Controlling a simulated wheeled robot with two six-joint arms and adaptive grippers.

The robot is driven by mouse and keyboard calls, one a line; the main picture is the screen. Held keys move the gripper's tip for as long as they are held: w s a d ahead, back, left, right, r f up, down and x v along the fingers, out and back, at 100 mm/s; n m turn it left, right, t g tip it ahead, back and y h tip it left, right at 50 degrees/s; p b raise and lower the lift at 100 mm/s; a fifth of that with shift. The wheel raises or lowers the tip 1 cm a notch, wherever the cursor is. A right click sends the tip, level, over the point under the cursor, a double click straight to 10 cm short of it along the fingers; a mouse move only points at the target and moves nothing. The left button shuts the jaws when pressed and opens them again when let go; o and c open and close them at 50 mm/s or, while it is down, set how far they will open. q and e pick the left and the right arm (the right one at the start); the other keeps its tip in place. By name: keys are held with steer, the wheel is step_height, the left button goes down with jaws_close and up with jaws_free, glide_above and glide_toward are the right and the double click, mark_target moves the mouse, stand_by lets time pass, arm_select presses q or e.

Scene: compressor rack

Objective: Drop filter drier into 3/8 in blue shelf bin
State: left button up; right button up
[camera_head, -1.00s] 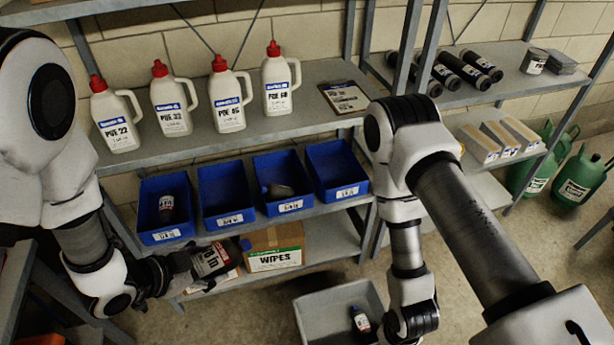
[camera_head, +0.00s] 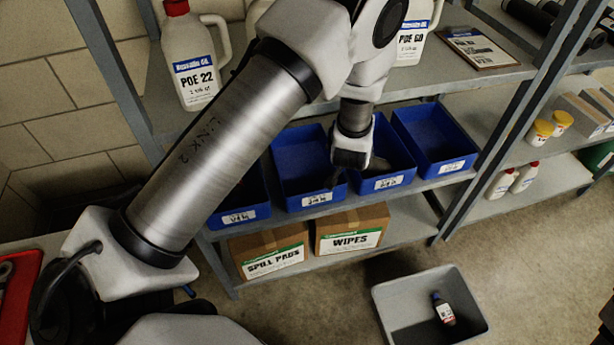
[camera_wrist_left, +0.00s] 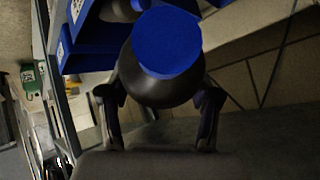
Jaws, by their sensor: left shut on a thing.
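In the left wrist view my left gripper (camera_wrist_left: 158,95) is shut on a dark filter drier (camera_wrist_left: 160,92) with a blue cap facing the camera. In the head view my left arm crosses the picture, and its wrist hangs over the second and third blue bins. The gripper and held drier are mostly hidden there. A row of blue shelf bins stands on the middle shelf: the first (camera_head: 240,214), second (camera_head: 302,197), third (camera_head: 385,183) and fourth (camera_head: 440,166). Their size labels are too small to read. A greyish object (camera_head: 378,163) lies in the third bin. My right gripper is not in view.
A white POE 22 jug (camera_head: 190,65) stands on the upper shelf. Spill pads (camera_head: 272,257) and wipes (camera_head: 350,236) boxes sit below the bins. A grey tote (camera_head: 385,300) on the floor holds a blue-capped item (camera_head: 443,309). Shelf uprights flank the bins.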

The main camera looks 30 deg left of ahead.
arm_select(q)
steer(key=w+n+y, duration=0.1)
steer(key=w, duration=0.1)
steer(key=w+a+n+g+y, duration=0.1)
steer(key=w+n, duration=0.1)
steer(key=w+n+y, duration=0.1)
steer(key=w, duration=0.1)
steer(key=shift+w+a+n+g, duration=0.3)
steer(key=shift+w+a+g, duration=0.05)
steer(key=shift+a+g, duration=0.05)
steer(key=w+d+f+n+g+y, duration=0.2)
steer(key=d+f+n+g+y, duration=0.1)
steer(key=d+f+n, duration=0.25)
steer(key=s+a+f+p, duration=0.1)
steer(key=s+a+f, duration=0.1)
steer(key=s+a, duration=0.2)
steer(key=s+a+f+p, duration=0.1)
steer(key=s+a+f, duration=0.2)
steer(key=s+a, duration=0.2)
steer(key=a, duration=0.3)
steer(key=shift+a+f+m, duration=0.25)
steer(key=shift+a+m, duration=0.1)
steer(key=shift+a, duration=0.05)
steer(key=shift+s+f, duration=0.1)
steer(key=shift+f, duration=0.55)
steer(key=o, duration=1.5)
steer(key=shift+r, duration=0.1)
